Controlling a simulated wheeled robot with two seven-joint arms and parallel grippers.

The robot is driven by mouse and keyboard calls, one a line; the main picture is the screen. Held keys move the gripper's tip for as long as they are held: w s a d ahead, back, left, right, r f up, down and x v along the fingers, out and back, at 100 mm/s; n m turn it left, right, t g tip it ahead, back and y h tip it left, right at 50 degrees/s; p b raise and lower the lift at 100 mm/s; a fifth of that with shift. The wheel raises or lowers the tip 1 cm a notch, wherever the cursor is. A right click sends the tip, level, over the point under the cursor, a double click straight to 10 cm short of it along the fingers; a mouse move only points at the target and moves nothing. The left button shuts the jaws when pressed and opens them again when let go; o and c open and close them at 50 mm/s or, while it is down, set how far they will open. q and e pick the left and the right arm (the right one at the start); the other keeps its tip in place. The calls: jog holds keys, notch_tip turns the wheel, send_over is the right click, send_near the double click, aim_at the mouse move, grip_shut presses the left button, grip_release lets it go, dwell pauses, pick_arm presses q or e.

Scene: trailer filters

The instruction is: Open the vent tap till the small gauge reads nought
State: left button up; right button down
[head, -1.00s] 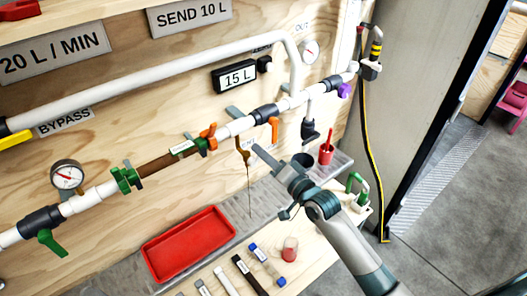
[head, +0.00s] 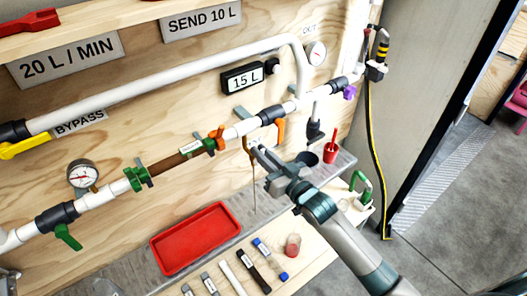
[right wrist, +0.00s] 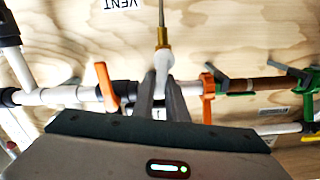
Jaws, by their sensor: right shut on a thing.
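The vent tap (head: 248,146) is a small brass fitting under the white pipe, with a thin pale line running straight down from it. In the right wrist view the fitting (right wrist: 163,38) shows upside down, with a white part between my fingers. My right gripper (head: 256,149) is shut there; its fingers (right wrist: 162,98) stand either side of the white part. The fingers partly hide the tap. A small round gauge (head: 317,53) is under the OUT sign. Another gauge (head: 83,174) is at the left of the pipe. Both needles are too small to read surely. My left gripper is out of view.
Orange handles (head: 281,132) (head: 217,139) flank the tap on the pipe. A red tray (head: 194,240) lies on the bench below. A red cup (head: 330,151) and several small parts stand nearby. A display (head: 243,78) reads 15 L.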

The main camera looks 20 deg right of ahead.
dwell(0.3)
jog(key=c, duration=1.8)
grip_release()
jog(key=shift+o, duration=0.2)
jog(key=b+v, duration=0.5)
jog(key=v, duration=1.2)
jog(key=shift+s+b, duration=0.2)
jog(key=shift+b, duration=0.1)
